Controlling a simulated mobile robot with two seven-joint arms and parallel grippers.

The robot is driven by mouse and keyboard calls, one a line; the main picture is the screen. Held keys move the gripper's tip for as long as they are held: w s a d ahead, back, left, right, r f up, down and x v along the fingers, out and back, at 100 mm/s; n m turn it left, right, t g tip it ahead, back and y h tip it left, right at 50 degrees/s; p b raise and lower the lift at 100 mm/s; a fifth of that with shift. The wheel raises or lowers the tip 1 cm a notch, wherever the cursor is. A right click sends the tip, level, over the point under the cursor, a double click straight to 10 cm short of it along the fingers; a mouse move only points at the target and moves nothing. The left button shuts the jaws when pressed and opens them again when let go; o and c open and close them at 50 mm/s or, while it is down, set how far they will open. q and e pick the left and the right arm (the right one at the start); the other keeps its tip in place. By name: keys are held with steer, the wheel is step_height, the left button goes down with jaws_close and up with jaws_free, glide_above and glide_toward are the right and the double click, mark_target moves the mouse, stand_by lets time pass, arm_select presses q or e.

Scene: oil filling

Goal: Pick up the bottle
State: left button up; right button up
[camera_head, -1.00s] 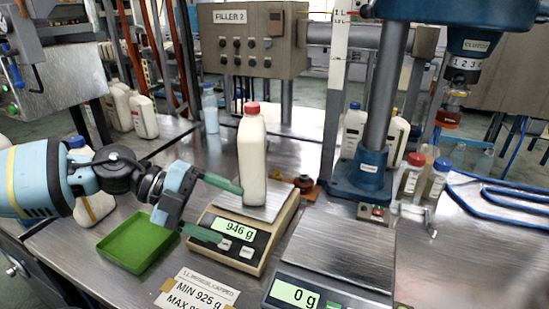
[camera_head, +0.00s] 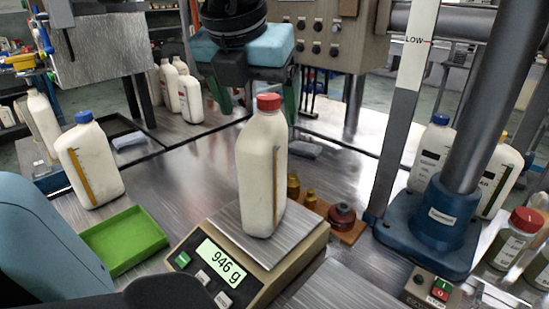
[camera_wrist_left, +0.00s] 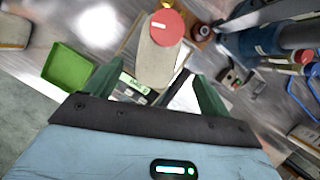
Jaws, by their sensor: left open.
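A white bottle (camera_head: 262,175) with a red cap (camera_head: 269,102) stands upright on the pan of a beige scale (camera_head: 245,290) that reads 946 g. My left gripper (camera_head: 255,108) points down at the level of the cap, its green fingers apart on either side. In the head view it looks to be at or just behind the bottle's top; contact cannot be told. In the left wrist view the bottle (camera_wrist_left: 155,62) and its red cap (camera_wrist_left: 167,27) show beyond the gap between the open fingers (camera_wrist_left: 155,88). My right gripper does not show.
A green tray (camera_head: 122,241) lies left of the scale, with a blue-capped bottle (camera_head: 90,165) behind it. Brass weights and a dark one (camera_head: 342,219) sit on a wooden block right of the bottle. A blue stand (camera_head: 430,232) with a grey column rises at right.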

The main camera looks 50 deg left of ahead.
mark_target(261, 129)
arm_select(q)
steer(key=shift+a+f, duration=0.1)
steer(key=shift+f, duration=0.35)
steer(key=shift+a+x, duration=0.2)
steer(key=shift+x, duration=3.25)
steer(key=shift+w+r, duration=0.15)
